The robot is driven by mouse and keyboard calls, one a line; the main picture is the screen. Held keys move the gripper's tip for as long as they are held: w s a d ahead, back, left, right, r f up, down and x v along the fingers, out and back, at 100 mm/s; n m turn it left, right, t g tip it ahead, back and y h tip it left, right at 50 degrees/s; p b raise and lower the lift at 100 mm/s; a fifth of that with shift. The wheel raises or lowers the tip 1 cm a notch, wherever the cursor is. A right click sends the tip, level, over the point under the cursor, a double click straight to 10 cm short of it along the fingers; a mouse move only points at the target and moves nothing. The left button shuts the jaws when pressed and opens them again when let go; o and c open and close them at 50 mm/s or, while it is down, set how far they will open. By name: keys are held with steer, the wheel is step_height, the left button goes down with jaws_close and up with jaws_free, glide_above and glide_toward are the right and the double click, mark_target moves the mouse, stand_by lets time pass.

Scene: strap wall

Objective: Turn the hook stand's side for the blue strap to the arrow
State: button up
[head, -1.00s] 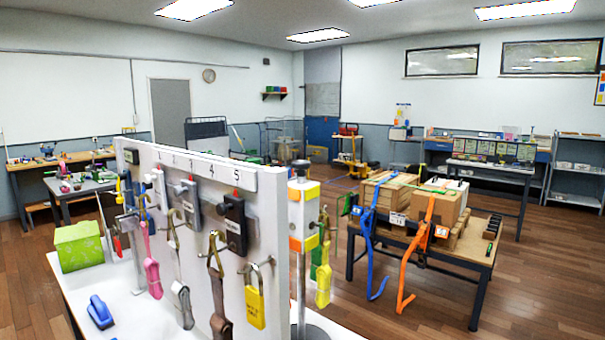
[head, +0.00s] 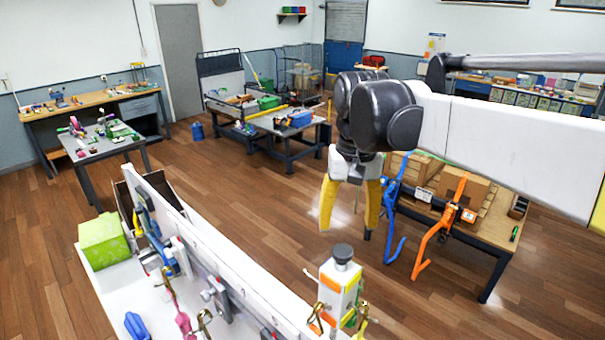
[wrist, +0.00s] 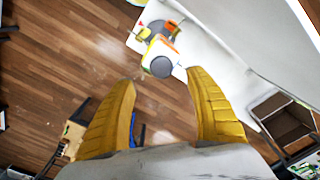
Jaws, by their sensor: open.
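The hook stand (head: 338,288) is a white block with orange and yellow bands and a dark round knob on top, at the near end of the strap wall. Brass hooks stick out of its sides. It also shows from above in the wrist view (wrist: 160,48), just beyond my fingertips. My gripper (head: 348,222) has two yellow fingers, spread and empty, hanging above the stand and clear of it; both also show in the wrist view (wrist: 162,78). The blue strap (head: 394,205) hangs on boxes on the table behind. I cannot make out the arrow.
The white strap wall (head: 225,265) with devices and hooks runs beside the stand. A green box (head: 103,240) and a blue handled tool (head: 137,326) are on its left. An orange strap (head: 440,228) hangs at the box table. The wooden floor between is open.

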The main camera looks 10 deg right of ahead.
mark_target(342, 250)
steer(key=f, duration=0.6)
steer(key=w+f+p, duration=0.1)
steer(key=f, duration=0.2)
steer(key=shift+f, duration=0.15)
jaws_close()
